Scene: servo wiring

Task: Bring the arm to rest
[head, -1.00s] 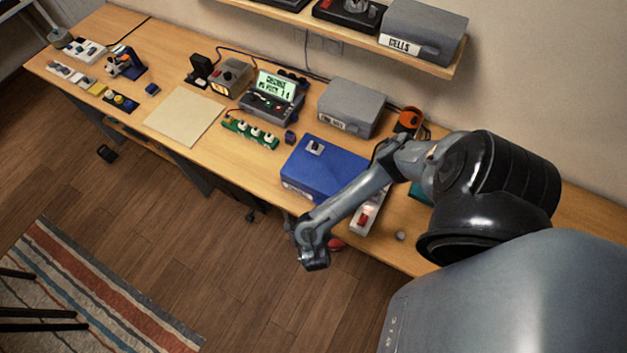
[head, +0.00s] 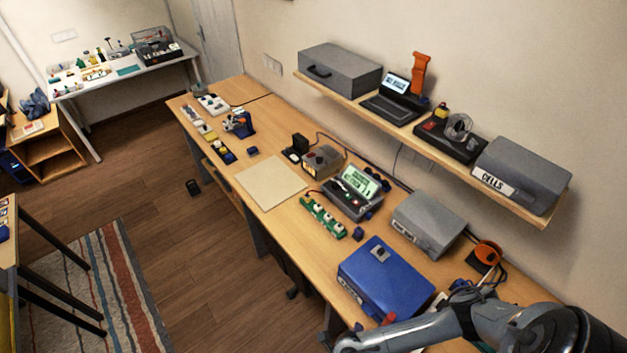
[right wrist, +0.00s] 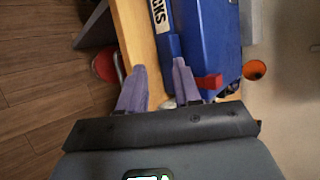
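My right arm comes in at the bottom right of the head view, and its gripper end (head: 347,342) is at the bottom edge, partly cut off. In the right wrist view the two purple-grey fingers (right wrist: 158,85) stand apart with nothing held between them. They are by the front edge of the wooden bench (right wrist: 137,35), beside a blue case (right wrist: 207,35) with a white label. The blue case (head: 385,280) also shows in the head view, shut, on the bench. My left gripper is in neither view.
A red piece (right wrist: 209,82) shows close to the right finger. The bench holds a grey case (head: 430,222), a tester with a lit screen (head: 355,190), a green strip (head: 322,215) and a beige mat (head: 271,181). A shelf (head: 420,130) hangs above. Open floor (head: 190,260) lies in front.

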